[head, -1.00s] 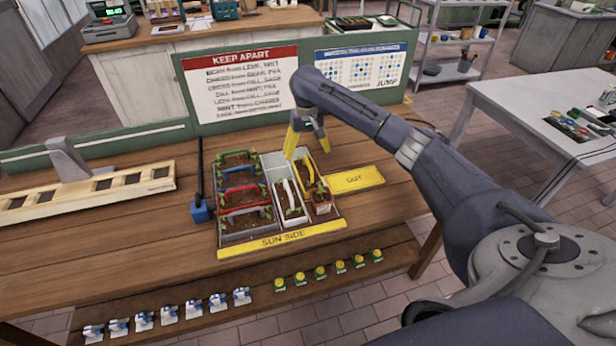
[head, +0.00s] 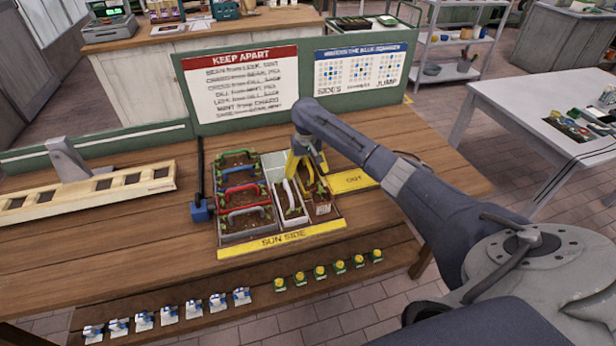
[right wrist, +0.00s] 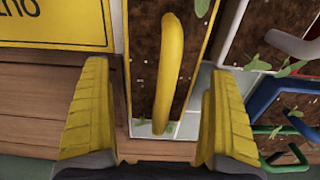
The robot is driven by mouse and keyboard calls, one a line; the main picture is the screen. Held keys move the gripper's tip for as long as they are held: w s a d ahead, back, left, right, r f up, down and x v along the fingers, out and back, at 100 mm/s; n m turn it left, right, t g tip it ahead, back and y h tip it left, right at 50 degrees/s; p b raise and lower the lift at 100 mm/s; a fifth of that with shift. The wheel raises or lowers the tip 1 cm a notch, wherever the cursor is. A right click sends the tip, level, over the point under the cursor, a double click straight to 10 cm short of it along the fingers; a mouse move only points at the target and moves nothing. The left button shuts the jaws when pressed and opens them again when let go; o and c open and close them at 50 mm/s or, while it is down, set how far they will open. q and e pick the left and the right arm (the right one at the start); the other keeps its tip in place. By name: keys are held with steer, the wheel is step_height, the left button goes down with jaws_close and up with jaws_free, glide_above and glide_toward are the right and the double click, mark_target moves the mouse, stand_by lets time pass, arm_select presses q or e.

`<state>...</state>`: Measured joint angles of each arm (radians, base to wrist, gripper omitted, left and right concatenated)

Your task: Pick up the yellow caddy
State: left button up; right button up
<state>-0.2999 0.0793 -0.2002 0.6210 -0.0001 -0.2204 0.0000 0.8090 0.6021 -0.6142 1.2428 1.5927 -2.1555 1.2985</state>
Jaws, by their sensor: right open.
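The yellow caddy is a long soil-filled box with a curved yellow handle, and it stands in the right part of the sectioned tray (head: 232,240). In the head view my right gripper (head: 303,176) is low over the caddy and hides much of it. In the right wrist view the yellow handle (right wrist: 172,70) runs lengthwise between the two yellow fingers of my right gripper (right wrist: 160,115). The fingers are open, with a clear gap on each side of the handle. My left gripper is not in view.
White (head: 289,195), red (head: 244,212), blue and green-handled caddies stand close by in the tray. A yellow OUT plate (head: 352,181) lies right of the tray. A sign board (head: 243,87) stands behind.

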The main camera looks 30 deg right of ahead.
steer(key=shift+f, duration=0.15)
steer(key=shift+c, duration=0.3)
steer(key=c, duration=1.4)
